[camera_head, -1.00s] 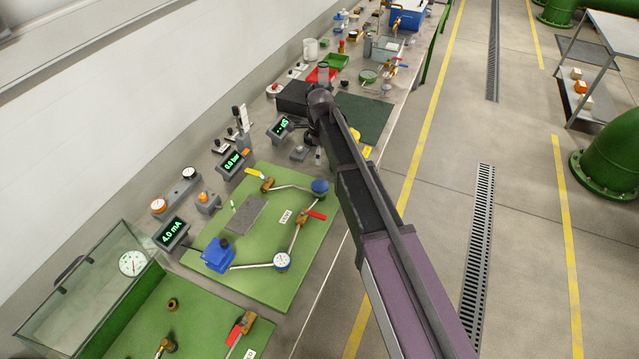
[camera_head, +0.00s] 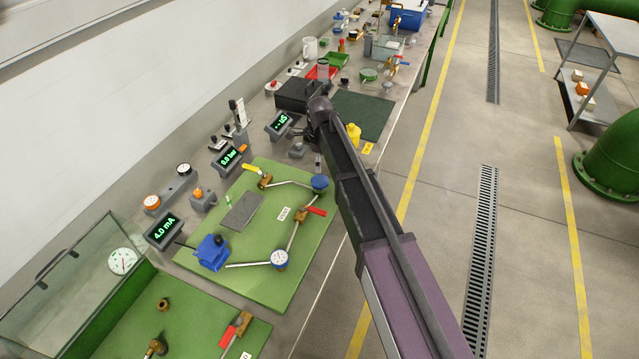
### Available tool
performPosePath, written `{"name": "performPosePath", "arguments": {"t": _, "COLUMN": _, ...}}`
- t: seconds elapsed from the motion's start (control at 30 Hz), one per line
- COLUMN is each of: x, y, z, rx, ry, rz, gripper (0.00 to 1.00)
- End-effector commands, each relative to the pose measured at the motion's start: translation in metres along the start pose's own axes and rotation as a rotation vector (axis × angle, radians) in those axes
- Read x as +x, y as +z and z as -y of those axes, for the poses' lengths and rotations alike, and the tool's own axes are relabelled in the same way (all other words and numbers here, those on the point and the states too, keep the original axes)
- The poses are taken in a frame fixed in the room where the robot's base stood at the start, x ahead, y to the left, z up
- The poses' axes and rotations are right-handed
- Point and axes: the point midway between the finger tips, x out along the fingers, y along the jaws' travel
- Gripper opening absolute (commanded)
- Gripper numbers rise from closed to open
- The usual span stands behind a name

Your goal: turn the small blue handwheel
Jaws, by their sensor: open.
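The small blue handwheel (camera_head: 320,182) is at the upper right corner of the green board (camera_head: 250,273), at the end of a thin pipe. It looks round and flat-topped. My arm runs up past its right side. My gripper (camera_head: 318,160) shows only as a small dark grey part beneath the arm's far end, just above the handwheel in the picture. It is open. Most of it is hidden by the arm, and I cannot tell whether it touches the handwheel.
The board also bears a red-lever valve (camera_head: 306,213), a yellow-lever valve (camera_head: 264,179), a dial gauge (camera_head: 279,259) and a blue box-like part (camera_head: 211,252). A yellow bottle (camera_head: 354,134) stands close to my arm.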

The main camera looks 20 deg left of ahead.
Motion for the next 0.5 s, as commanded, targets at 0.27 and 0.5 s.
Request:
{"name": "performPosePath", "arguments": {"t": 0.27, "x": 0.025, "y": 0.000, "z": 0.000, "rx": 0.000, "ry": 0.000, "rz": 0.000, "gripper": 1.00}}
{"name": "performPosePath", "arguments": {"t": 0.5, "x": 0.043, "y": 0.000, "z": 0.000, "rx": 0.000, "ry": 0.000, "rz": 0.000, "gripper": 1.00}}
